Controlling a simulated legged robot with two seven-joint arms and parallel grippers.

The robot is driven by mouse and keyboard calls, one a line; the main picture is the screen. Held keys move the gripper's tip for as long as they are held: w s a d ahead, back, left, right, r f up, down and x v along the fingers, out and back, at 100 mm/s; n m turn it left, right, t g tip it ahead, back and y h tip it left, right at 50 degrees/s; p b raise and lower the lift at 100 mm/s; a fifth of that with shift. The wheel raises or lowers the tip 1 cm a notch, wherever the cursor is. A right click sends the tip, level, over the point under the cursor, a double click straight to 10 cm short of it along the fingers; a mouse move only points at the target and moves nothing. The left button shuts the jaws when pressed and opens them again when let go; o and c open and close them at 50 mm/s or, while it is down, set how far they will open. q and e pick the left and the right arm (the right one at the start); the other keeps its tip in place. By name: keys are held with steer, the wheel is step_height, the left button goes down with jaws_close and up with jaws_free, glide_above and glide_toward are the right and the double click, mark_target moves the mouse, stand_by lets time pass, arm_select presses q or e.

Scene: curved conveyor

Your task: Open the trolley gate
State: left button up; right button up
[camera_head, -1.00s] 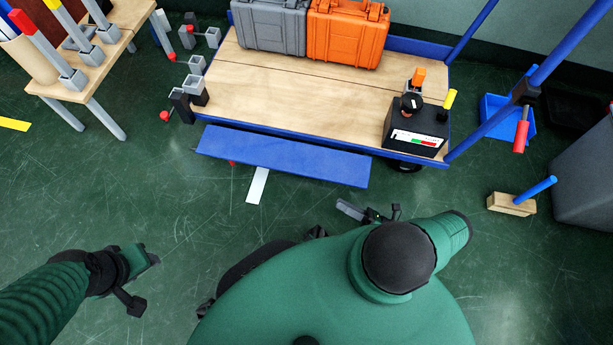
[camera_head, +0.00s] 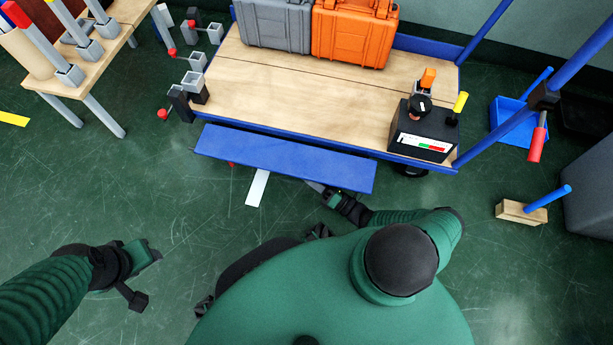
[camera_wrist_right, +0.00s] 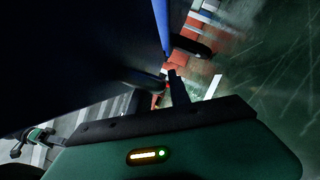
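The trolley (camera_head: 290,85) has a wooden deck with a blue frame. Its gate, a long blue panel (camera_head: 285,158), lies along the near edge of the deck, broad face up. My right gripper (camera_head: 318,187) is at the near edge of this panel, right of its middle, with its tips partly hidden beneath it. In the right wrist view, a dark finger (camera_wrist_right: 178,88) shows beside a large dark surface and a blue edge; the opening and any contact are unclear. My left gripper (camera_head: 152,253) is low over the floor, away from the trolley, and its finger gap is unclear.
Grey (camera_head: 272,22) and orange (camera_head: 352,32) cases and a black box (camera_head: 423,130) stand on the deck. A wooden table (camera_head: 55,82) is at upper left. A wooden block with a blue rod (camera_head: 522,212) is at right. Floor near my left gripper is clear.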

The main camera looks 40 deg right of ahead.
steer(key=shift+w+a, duration=0.1)
steer(key=shift+w, duration=0.15)
steer(key=shift+c, duration=0.4)
jaws_close()
stand_by(0.9)
